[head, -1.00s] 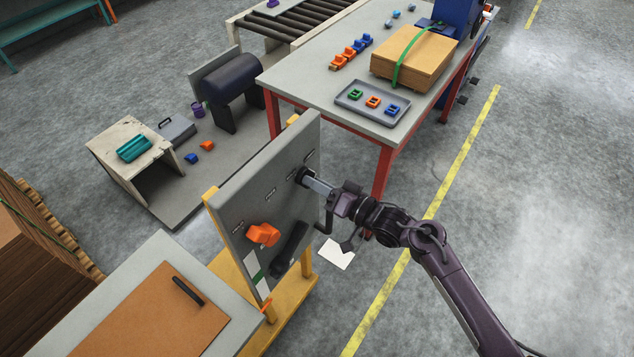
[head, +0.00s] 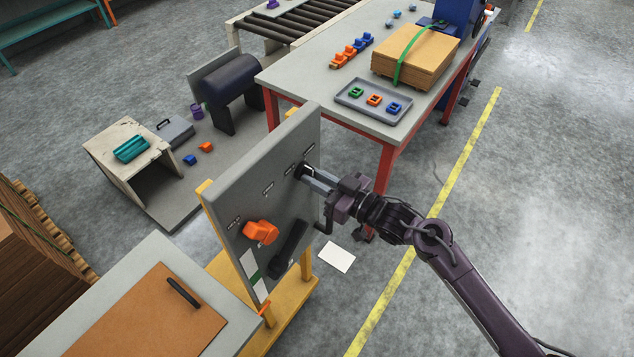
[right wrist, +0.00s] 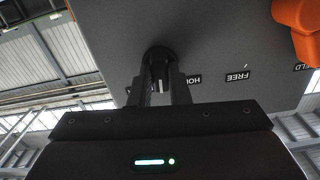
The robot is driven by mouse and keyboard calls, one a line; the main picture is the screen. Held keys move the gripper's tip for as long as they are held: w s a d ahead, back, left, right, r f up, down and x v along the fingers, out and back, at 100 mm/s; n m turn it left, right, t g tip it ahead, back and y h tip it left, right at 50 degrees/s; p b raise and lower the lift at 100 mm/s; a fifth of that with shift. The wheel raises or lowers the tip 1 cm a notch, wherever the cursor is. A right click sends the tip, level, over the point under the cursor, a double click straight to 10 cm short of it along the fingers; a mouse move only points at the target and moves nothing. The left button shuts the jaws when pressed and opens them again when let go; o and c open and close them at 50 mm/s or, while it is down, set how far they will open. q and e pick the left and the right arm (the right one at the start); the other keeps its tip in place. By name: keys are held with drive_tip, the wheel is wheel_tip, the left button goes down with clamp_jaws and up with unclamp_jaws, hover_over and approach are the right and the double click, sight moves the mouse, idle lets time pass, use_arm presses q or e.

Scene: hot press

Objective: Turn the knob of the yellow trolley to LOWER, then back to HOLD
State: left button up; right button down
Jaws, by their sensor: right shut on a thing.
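The yellow trolley (head: 297,298) carries an upright grey panel (head: 250,170). A small black knob (head: 299,172) sits near the panel's upper right, among small labels too small to read in the head view. My right gripper (head: 311,178) is shut on the knob, one finger on each side. In the right wrist view the knob (right wrist: 158,56) shows between the fingers, with a pale mark on it. A FREE label (right wrist: 237,76) is to its right; a label starting HO is partly hidden by a finger. My left gripper is out of view.
An orange knob (head: 261,232) and a black handle (head: 289,248) are lower on the panel. A red-legged table (head: 300,85) stands behind. A grey table with a brown board (head: 150,315) is at front left.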

drive_tip(key=shift+f+n+b, duration=0.1)
drive_tip(key=shift+n+b, duration=3.25)
drive_tip(key=shift+n, duration=1.65)
drive_tip(key=c, duration=1.4)
unclamp_jaws()
drive_tip(key=shift+o, duration=0.2)
drive_tip(key=b+v, duration=0.2)
drive_tip(key=v, duration=0.6)
